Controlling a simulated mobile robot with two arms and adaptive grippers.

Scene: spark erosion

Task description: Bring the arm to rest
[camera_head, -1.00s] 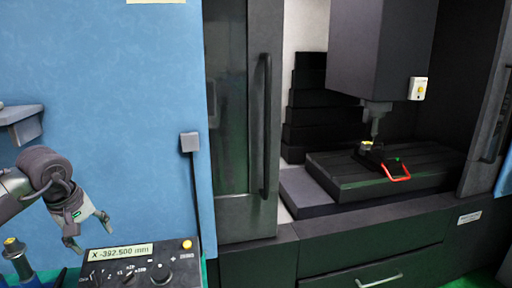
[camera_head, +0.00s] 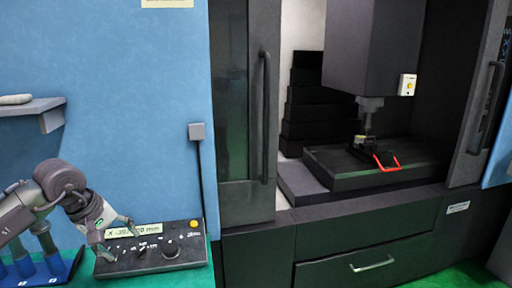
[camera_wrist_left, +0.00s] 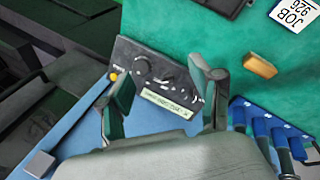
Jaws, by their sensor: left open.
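My left arm comes in from the left in the head view. Its gripper (camera_head: 119,244) is open and empty, with its fingers apart over the left part of a dark control box (camera_head: 155,262). It partly covers the box's readout (camera_head: 148,230). I cannot tell whether a fingertip touches the box. In the left wrist view, the two fingers of the gripper (camera_wrist_left: 164,78) stand apart with the control box (camera_wrist_left: 150,68) between and beyond them. My right gripper is not in view.
A blue rack (camera_head: 40,270) with several handled tools stands left of the box. A grey shelf (camera_head: 50,118) juts out above the arm. The open machine holds a dark worktable (camera_head: 330,180) with a red-handled part (camera_head: 386,163). An orange block (camera_wrist_left: 260,66) lies on the green surface.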

